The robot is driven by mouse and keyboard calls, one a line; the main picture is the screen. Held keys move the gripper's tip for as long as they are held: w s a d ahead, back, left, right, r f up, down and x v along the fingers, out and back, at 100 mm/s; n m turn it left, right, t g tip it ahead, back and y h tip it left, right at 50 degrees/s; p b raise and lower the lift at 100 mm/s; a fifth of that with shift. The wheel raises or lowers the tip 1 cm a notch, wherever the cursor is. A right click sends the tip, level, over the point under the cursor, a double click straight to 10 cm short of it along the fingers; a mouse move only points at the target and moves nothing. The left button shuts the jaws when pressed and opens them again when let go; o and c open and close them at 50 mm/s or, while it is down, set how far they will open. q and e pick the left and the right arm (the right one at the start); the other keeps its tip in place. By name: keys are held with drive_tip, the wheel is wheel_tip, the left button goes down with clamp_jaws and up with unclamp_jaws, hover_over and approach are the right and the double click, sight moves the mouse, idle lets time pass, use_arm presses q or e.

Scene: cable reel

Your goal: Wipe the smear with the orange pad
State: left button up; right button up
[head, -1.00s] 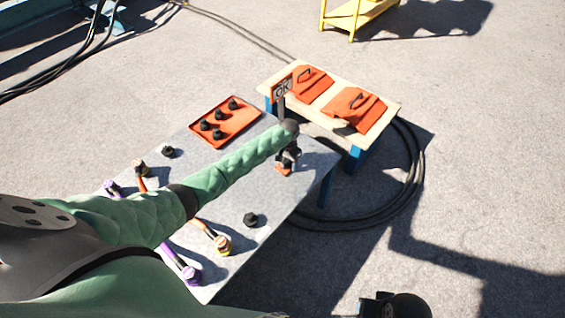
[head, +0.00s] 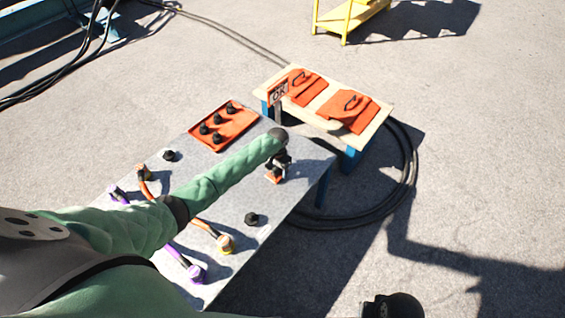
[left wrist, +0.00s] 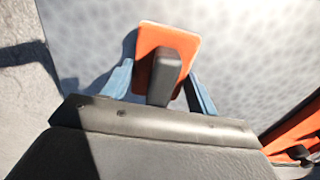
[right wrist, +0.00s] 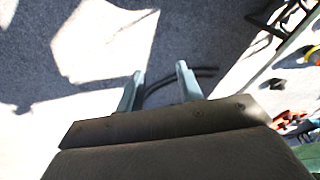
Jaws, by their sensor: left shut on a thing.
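My left gripper (head: 278,162) is shut on the dark handle of the orange pad (head: 274,177), near the right end of the grey table (head: 230,187). In the left wrist view the pad (left wrist: 182,40) shows between the blue fingers, with its dark handle upright. The pad is at or just above the table surface; I cannot tell if it touches. No smear can be made out in any view. My right gripper (right wrist: 159,88) is open and empty over the floor, away from the table.
An orange tray (head: 238,117) with several black caps lies at the table's back. Black caps and cables with purple and orange ends lie on the table. A black hose coils on the floor.

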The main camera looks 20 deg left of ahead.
use_arm(q)
drive_tip(key=shift+r, duration=0.45)
drive_tip(key=shift+r+p, duration=0.25)
drive_tip(key=shift+p, duration=0.15)
drive_tip(key=shift+r, duration=0.25)
drive_tip(key=shift+r+p, duration=0.55)
drive_tip(key=shift+p, duration=0.1)
drive_tip(key=shift+r, duration=0.1)
drive_tip(key=shift+r+p, duration=0.7)
drive_tip(key=shift+r, duration=0.05)
drive_tip(key=shift+r+p, duration=0.55)
drive_tip(key=shift+r, duration=0.1)
drive_tip(key=shift+r+p, duration=0.4)
drive_tip(key=shift+r, duration=0.05)
use_arm(e)
drive_tip(key=s+d+f, duration=0.1)
drive_tip(key=s+f, duration=0.1)
drive_tip(key=f, duration=0.9)
drive_tip(key=s+d+f, duration=0.2)
drive_tip(key=f, duration=1)
